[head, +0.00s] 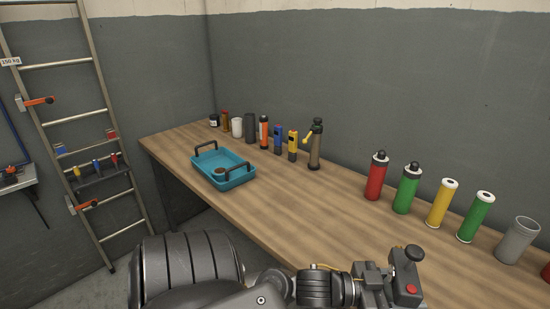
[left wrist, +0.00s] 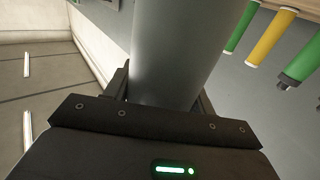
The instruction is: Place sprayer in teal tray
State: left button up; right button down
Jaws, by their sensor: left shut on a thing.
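My left gripper (head: 398,285) is at the bottom of the head view, in front of the bench and right of the tray. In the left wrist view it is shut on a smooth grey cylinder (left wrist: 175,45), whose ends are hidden. I cannot tell if this cylinder is the sprayer. A dark bottle with a yellow lever (head: 315,150) stands upright on the bench, right of the tray. My right gripper is not in view.
Several small bottles and tools stand along the back of the bench (head: 300,205). A red bottle (head: 376,178), green and yellow cylinders and a grey open tube (head: 518,240) stand at the right. A ladder (head: 98,75) leans at the left. The bench middle is clear.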

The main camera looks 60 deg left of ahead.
aim_at(209, 167)
jog(key=z, duration=1.9)
jog(key=k, duration=1.8)
jog(key=u, duration=2.55)
